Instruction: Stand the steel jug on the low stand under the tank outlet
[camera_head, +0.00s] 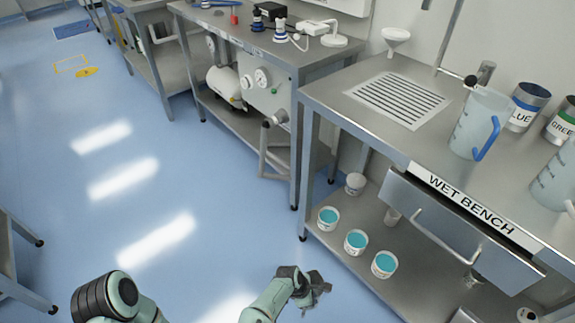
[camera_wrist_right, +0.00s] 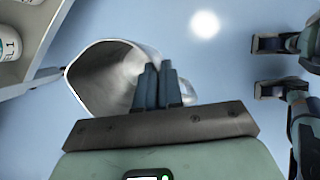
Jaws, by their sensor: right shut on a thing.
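The steel jug (camera_wrist_right: 100,75) shows in the right wrist view, its wide mouth and shiny inside turned partly toward the camera. My right gripper (camera_wrist_right: 158,80) is shut at the jug's near side, with its dark fingers close together; the exact part gripped is hidden. Blue floor lies behind the jug. My right gripper is not seen in the head view. My left gripper (camera_head: 316,286) is over the floor in the head view; its two prongs (camera_wrist_right: 262,67) look apart and empty in the right wrist view.
The wet bench (camera_head: 440,205) stands at right with a lower shelf (camera_head: 330,238) holding several tubs. Clear jugs (camera_head: 475,120) and labelled tins stand on top. A white cylinder (camera_head: 225,85) sits under the middle bench (camera_head: 270,50).

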